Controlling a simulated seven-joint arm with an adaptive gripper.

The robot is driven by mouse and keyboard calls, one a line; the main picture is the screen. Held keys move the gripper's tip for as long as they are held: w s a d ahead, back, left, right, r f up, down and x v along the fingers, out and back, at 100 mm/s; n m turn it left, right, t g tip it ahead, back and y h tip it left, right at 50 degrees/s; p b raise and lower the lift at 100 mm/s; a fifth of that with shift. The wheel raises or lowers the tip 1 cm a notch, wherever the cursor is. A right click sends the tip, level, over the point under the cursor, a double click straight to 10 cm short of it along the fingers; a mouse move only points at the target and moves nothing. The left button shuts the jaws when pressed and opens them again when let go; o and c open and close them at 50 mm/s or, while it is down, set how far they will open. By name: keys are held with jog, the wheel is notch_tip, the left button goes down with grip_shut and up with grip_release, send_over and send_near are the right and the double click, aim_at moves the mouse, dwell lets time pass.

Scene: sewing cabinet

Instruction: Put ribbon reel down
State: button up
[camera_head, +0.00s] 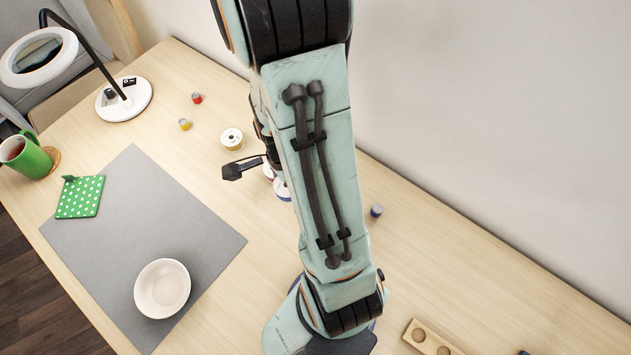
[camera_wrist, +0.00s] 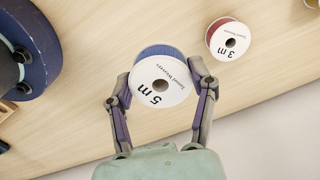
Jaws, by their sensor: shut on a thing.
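A ribbon reel with blue ribbon and a white face marked "5 m" (camera_wrist: 161,82) is between the two fingers of my gripper (camera_wrist: 161,72) in the wrist view. The fingers are shut on its sides. Its white face is turned to the wrist camera. I cannot tell whether its underside touches the table. In the head view, a white and blue reel (camera_head: 283,191) shows beside my arm, which hides most of it and my fingers.
A red reel marked "3 m" (camera_wrist: 229,40) stands close to the right of the held reel. A yellow reel (camera_head: 232,139), small spools (camera_head: 184,124) and a blue spool (camera_head: 376,210) stand on the wooden table (camera_head: 215,185). The grey mat (camera_head: 150,215) holds a white bowl (camera_head: 162,289).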

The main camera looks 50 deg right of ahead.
jog(key=s+d+f+m, duration=0.1)
jog(key=s+d, duration=0.1)
jog(key=s+d+f+m, duration=0.1)
jog(key=s+d+f, duration=0.1)
jog(key=shift+d+f+m, duration=0.1)
jog(key=shift+f+m, duration=0.1)
jog(key=shift+m, duration=0.2)
jog(key=shift+f, duration=2.3)
jog(key=shift+f, duration=0.1)
jog(key=o, duration=1)
